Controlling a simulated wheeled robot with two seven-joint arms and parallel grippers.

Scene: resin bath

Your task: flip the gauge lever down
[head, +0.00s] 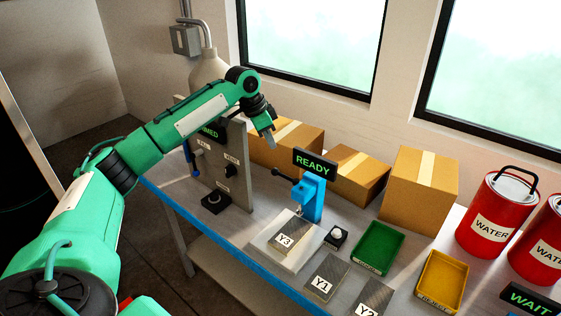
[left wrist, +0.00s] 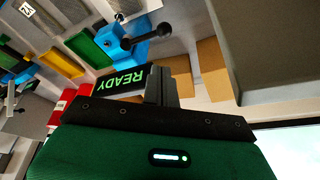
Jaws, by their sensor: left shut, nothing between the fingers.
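The blue gauge (head: 312,198) stands on the bench behind a white plate that bears a tile marked Y3 (head: 287,238). Its black lever (head: 283,174) has a ball knob and sticks out to the left, slightly raised. A sign reading READY (head: 315,164) sits on top. In the left wrist view the gauge (left wrist: 112,42), lever (left wrist: 145,36) and sign (left wrist: 120,83) show beyond the fingers. My left gripper (head: 270,140) is shut and empty, above and left of the lever, apart from it. Its closed fingers (left wrist: 160,88) point toward the gauge area. My right gripper is out of view.
A grey panel (head: 236,183) with knobs stands left of the gauge. Cardboard boxes (head: 418,180) line the back. A green tray (head: 379,247), a yellow tray (head: 441,282) and red water cans (head: 490,220) are to the right. Tiles Y1 (head: 325,281) and Y2 (head: 371,298) lie in front.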

